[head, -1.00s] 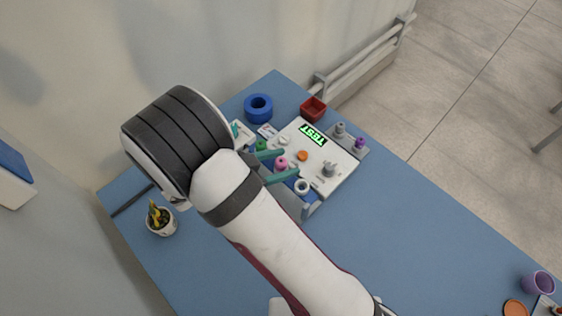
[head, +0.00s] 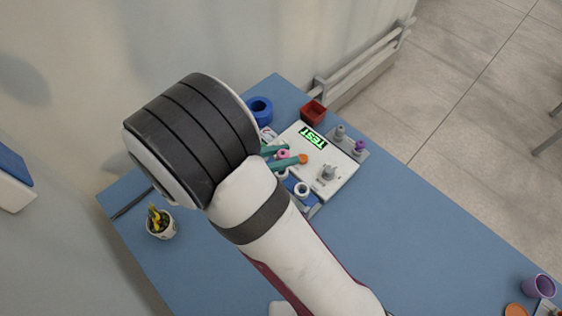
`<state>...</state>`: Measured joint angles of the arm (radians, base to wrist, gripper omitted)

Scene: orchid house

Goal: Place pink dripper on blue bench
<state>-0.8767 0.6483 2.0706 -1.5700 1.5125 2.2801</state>
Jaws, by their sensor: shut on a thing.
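The pink dripper (head: 283,154) shows between the two teal fingers of my gripper (head: 289,155), which is shut on it. Only a small part of the dripper is visible, and I cannot tell how high it is above the things below. The blue bench (head: 400,220) is the long blue surface under everything. My wrist and forearm hide part of the bench and the left side of the equipment around the gripper.
A white panel (head: 335,180) with a lit TEST display, an orange knob (head: 303,158) and a grey fitting lies beside the gripper. The right bench is mostly clear.

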